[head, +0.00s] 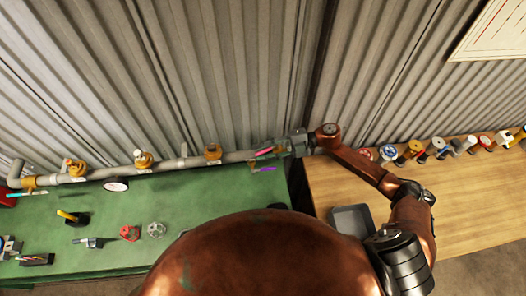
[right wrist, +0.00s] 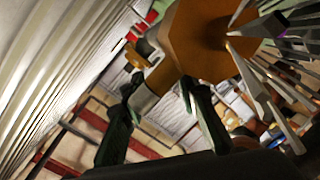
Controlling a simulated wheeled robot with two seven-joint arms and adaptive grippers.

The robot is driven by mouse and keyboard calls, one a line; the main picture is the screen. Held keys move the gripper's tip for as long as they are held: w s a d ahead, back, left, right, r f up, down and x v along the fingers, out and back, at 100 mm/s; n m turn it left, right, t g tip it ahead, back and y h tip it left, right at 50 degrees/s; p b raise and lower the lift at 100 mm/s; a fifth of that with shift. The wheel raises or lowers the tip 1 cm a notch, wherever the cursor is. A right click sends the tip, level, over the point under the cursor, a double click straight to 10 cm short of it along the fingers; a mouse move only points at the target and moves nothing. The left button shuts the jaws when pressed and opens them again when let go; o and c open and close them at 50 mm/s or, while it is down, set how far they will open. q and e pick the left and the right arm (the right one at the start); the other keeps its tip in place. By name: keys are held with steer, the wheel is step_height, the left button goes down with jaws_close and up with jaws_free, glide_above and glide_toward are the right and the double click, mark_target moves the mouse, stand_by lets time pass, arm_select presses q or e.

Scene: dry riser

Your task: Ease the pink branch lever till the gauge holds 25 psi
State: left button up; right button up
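The pink branch lever (head: 264,151) sticks out at the right end of the grey pipe (head: 110,172) in the head view. My right gripper (head: 283,148) is at that pipe end, close beside the lever; I cannot tell if they touch. In the right wrist view its two dark green fingers (right wrist: 165,115) stand apart, with a brass hex fitting (right wrist: 200,42) and pale pipe close ahead. The pink lever cannot be made out there. A round white gauge (head: 116,184) sits below the pipe at the left; its reading is too small to read. My left gripper is not in view.
A purple lever (head: 265,169) lies just below the pink one, and a cyan lever (head: 27,194) is at the far left. Brass valves (head: 143,159) sit along the pipe. Red (head: 129,233) and grey handwheels lie on the green bench (head: 200,196). The wooden bench (head: 335,190) holds several fittings and a grey tray (head: 351,220).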

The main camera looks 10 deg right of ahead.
steer(key=shift+d, duration=0.15)
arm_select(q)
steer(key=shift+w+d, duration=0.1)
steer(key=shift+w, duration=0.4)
arm_select(e)
steer(key=v, duration=1.1)
steer(key=shift+d, duration=0.4)
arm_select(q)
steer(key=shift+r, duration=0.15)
arm_select(e)
steer(key=shift+r, duration=0.25)
